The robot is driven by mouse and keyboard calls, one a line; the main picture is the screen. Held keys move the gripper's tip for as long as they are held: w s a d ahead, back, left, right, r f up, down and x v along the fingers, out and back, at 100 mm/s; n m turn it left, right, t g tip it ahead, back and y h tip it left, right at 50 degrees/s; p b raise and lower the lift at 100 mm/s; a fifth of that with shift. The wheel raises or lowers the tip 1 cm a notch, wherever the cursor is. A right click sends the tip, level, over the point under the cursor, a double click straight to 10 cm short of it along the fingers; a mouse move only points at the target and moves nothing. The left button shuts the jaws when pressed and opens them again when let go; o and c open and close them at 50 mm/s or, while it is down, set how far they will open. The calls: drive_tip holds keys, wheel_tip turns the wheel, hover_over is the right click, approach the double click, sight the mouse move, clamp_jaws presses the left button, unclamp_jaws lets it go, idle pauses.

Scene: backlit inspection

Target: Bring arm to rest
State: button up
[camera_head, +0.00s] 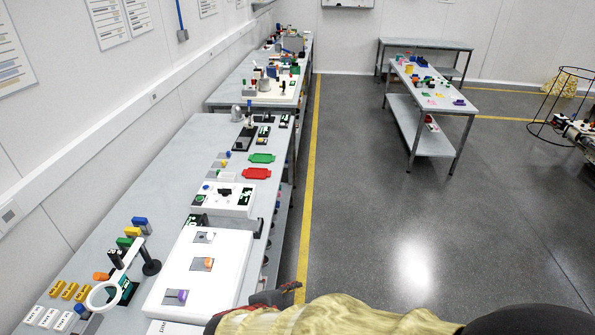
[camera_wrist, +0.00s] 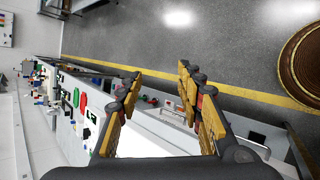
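My gripper (camera_wrist: 160,98) is open in the wrist view, its two yellow-padded fingers apart with nothing between them. The bench and the floor's yellow line show beyond the fingers. In the head view my arm (camera_head: 340,318), with a yellowish cover, lies low along the bottom edge, right of the near bench. A dark part of it (camera_head: 270,298) reaches the bench's right edge; whether it touches cannot be told. The fingers are not clearly visible in the head view.
The near bench (camera_head: 100,230) carries a white panel (camera_head: 222,250), a ring magnifier (camera_head: 103,296), red (camera_head: 257,173) and green (camera_head: 261,158) trays. Another bench (camera_head: 225,95) stands behind. A table (camera_head: 425,105) and wire basket (camera_head: 553,115) are at right. The grey floor between is clear.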

drive_tip(key=s+d+r+m+g, duration=0.2)
drive_tip(key=d+r+m, duration=0.15)
drive_tip(key=d, duration=0.35)
drive_tip(key=s+d+r+m+g, duration=0.2)
drive_tip(key=d+r+m, duration=0.1)
drive_tip(key=d+m, duration=0.3)
drive_tip(key=s+d+r+m+t+y+b, duration=0.1)
drive_tip(key=s+d+r+m+y+b, duration=0.2)
drive_tip(key=s+d+r+m+y, duration=0.2)
drive_tip(key=s+d+r+m, duration=0.1)
drive_tip(key=s+m, duration=0.2)
drive_tip(key=shift+d+t, duration=0.25)
drive_tip(key=shift+t, duration=0.05)
drive_tip(key=shift+w+m, duration=0.1)
drive_tip(key=shift+m, duration=0.15)
drive_tip(key=shift+c, duration=0.3)
